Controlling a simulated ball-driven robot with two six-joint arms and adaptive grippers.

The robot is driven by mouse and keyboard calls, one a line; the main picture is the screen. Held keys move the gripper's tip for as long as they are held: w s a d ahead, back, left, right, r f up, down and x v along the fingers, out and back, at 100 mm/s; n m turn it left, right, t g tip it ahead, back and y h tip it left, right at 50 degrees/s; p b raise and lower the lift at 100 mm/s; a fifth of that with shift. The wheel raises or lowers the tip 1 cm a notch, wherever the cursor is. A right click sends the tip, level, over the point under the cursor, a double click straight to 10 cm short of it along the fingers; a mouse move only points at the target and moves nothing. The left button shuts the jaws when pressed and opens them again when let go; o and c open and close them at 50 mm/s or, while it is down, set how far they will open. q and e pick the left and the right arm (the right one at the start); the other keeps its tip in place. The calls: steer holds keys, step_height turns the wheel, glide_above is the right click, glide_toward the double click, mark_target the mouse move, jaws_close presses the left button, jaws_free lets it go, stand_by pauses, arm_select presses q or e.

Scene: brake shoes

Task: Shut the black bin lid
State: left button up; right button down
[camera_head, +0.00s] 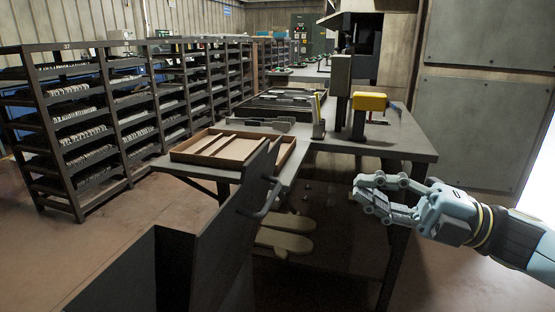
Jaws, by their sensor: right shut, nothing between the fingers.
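The black bin (125,275) stands at the bottom of the view, left of centre, with its top open. Its lid (228,235) is a dark flat panel standing up steeply on the bin's right side, with a bar handle (266,198) on its right face. My right gripper (362,190) comes in from the right with its fingers shut and empty. In the picture it is well to the right of the lid and handle, apart from both. My left gripper is not in view.
A workbench (410,140) with a wooden tray (210,147) and a yellow-topped machine (369,102) stands behind the lid. Shelving racks (85,130) with many parts line the left. Grey cabinets (480,120) stand at right. Floor is clear at left (60,255).

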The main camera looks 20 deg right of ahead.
mark_target(265, 150)
steer(key=x, duration=1.2)
steer(key=shift+w+r+p, duration=0.15)
steer(key=shift+w+p, duration=0.05)
steer(key=shift+p, duration=0.15)
steer(key=shift+w+a, duration=0.35)
steer(key=shift+a, duration=0.2)
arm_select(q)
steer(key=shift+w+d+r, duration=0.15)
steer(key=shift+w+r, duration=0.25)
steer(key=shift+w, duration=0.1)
arm_select(e)
steer(key=shift+r, duration=0.1)
